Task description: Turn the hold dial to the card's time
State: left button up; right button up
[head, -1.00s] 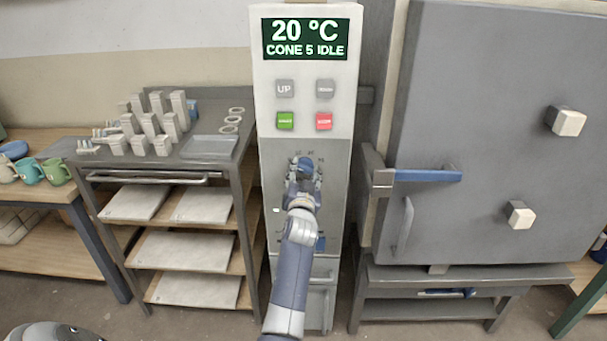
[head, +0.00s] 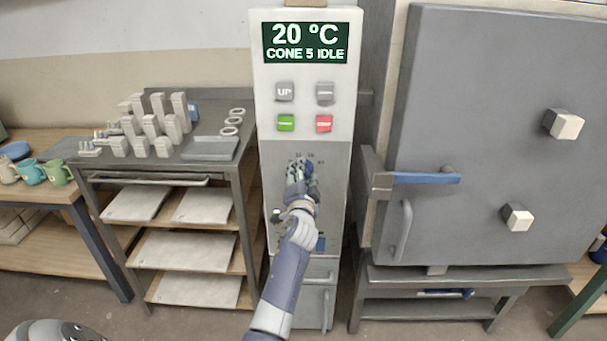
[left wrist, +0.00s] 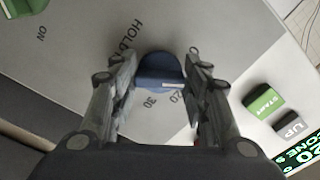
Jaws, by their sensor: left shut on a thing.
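The blue hold dial (left wrist: 158,70) is on the grey lower panel of the kiln controller, beside printed marks HOLD, 30 and 20. It also shows in the head view (head: 308,168), partly covered by my gripper. A pale line on the dial's edge lies near the 20 mark in the left wrist view. My left gripper (head: 301,176) is shut on the dial, one finger on each side; it also shows in the left wrist view (left wrist: 158,85). I can make out no card with a time. My right gripper is out of view.
Above the dial are the green START button (head: 286,123), a red button (head: 324,124), the UP button (head: 285,91) and the display (head: 305,42), reading 20 °C, CONE 5 IDLE. The kiln door (head: 480,130) is at right, a shelf cart (head: 150,178) at left.

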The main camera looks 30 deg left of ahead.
pick_arm(q)
jog(key=m+p, duration=0.1)
jog(key=m, duration=0.2)
jog(key=m+p, duration=0.1)
jog(key=m, duration=0.3)
jog(key=m+p, duration=0.1)
jog(key=m, duration=0.2)
jog(key=shift+a+r+m, duration=0.15)
jog(key=shift+r+m, duration=0.15)
jog(key=shift+r, duration=0.1)
jog(key=shift+p, duration=0.3)
jog(key=o, duration=0.8)
jog(key=shift+o, duration=1.3)
jog(key=shift+a+f, duration=0.1)
jog(key=shift+f, duration=0.05)
